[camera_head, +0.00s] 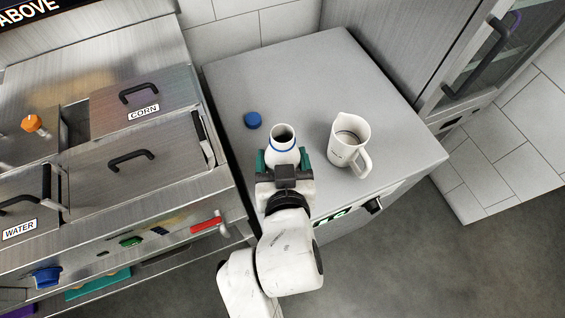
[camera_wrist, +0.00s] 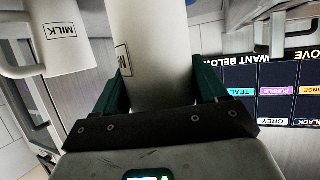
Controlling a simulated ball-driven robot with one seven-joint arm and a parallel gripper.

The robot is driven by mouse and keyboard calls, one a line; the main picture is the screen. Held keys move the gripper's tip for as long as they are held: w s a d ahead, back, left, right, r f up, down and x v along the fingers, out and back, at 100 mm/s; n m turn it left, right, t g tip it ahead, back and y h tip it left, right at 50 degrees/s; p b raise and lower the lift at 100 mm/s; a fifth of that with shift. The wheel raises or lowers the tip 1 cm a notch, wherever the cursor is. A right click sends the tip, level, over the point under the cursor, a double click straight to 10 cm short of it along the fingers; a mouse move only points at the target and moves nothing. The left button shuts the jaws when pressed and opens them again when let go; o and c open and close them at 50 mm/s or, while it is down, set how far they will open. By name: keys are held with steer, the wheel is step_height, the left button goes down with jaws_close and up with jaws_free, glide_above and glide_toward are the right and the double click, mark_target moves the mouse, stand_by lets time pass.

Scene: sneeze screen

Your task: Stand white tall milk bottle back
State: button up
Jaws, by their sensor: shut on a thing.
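The white tall milk bottle (camera_head: 281,134) is upright over the near part of the grey counter (camera_head: 315,73), with its mouth open and a blue ring at its neck. My gripper (camera_head: 284,160) is shut on it, with the teal fingers on either side. In the wrist view the bottle (camera_wrist: 152,45) fills the space between the fingers (camera_wrist: 162,90), and part of a label shows on its left edge. The arm hides the bottle's base, so I cannot tell whether it touches the counter.
A white jug (camera_head: 346,143) labelled MILK stands close to the right of the bottle. A blue cap (camera_head: 252,120) lies to the left. A steel station with a CORN lid (camera_head: 142,106) borders the counter's left. The back of the counter is clear.

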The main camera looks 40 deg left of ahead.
steer(key=shift+w+a+f, duration=0.1)
steer(key=shift+f, duration=0.85)
steer(key=shift+w+a+f, duration=0.1)
steer(key=shift+f, duration=0.8)
steer(key=shift+f, duration=0.1)
steer(key=o, duration=1.2)
steer(key=shift+s+d+r, duration=0.1)
steer(key=shift+r, duration=0.1)
steer(key=v, duration=1.1)
steer(key=shift+s+d+r, duration=0.1)
steer(key=shift+s+d, duration=0.15)
steer(key=shift+d, duration=0.05)
